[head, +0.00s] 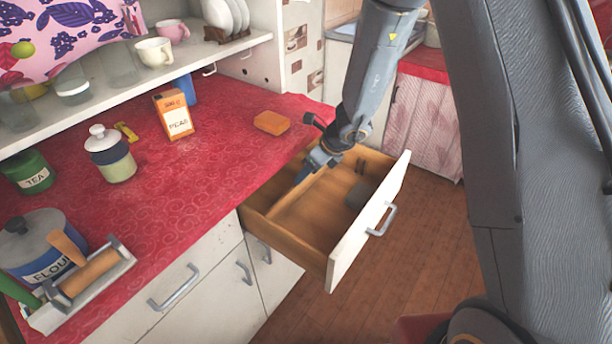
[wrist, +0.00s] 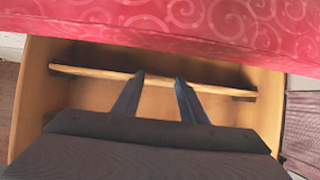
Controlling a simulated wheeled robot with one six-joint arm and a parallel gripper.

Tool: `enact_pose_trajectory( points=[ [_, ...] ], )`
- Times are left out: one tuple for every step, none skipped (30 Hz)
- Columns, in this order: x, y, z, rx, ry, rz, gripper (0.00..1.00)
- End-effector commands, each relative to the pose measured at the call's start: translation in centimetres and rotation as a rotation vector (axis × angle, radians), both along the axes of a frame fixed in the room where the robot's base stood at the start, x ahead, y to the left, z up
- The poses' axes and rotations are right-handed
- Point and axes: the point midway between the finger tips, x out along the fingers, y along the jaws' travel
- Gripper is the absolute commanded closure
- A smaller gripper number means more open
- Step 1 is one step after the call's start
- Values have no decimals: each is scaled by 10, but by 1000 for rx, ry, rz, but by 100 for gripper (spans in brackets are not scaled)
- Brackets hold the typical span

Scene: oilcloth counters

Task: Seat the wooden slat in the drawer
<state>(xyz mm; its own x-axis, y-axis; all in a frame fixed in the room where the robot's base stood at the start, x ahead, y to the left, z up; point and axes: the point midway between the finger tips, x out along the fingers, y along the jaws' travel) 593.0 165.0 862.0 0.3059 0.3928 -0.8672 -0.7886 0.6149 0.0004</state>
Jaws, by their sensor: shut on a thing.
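The drawer (head: 313,262) is pulled open below the red counter, with a white front and wooden inside. The wooden slat (head: 289,200) is a thin light strip inside the drawer near its counter end. In the wrist view the slat (wrist: 95,72) spans nearly from one side wall to the other, its left end higher in the picture than its right. My gripper (head: 308,174) reaches down into the drawer and is shut on the slat. In the wrist view its fingertips (wrist: 159,77) meet the slat near mid-length. Whether the slat's ends touch the walls cannot be told.
A dark grey item (head: 360,194) lies in the drawer near its front. The red counter (head: 215,165) overhangs the drawer's back. An orange block (head: 272,122) and an orange carton (head: 174,115) stand on it. Wooden floor (head: 430,240) lies open beyond the drawer.

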Motion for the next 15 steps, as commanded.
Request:
enact_pose_trajectory(
  points=[
    [0,0,5,0,-2,1,99],
    [0,0,8,0,-3,1,99],
    [1,0,13,0,-3,2,99],
    [1,0,17,0,-3,1,99],
    [1,0,22,0,-4,2,99],
    [1,0,28,0,-4,2,99],
    [1,0,33,1,-4,1,99],
    [1,0,38,0,-4,2,99],
    [1,0,44,-1,-4,1,99],
    [1,0,50,0,-5,2,99],
    [1,0,55,0,-5,1,99],
    [1,0,62,0,-4,2,99],
    [1,0,67,0,-5,1,99],
    [1,0,72,-1,-4,1,99],
    [1,0,79,-1,-4,1,99]
  ],
)
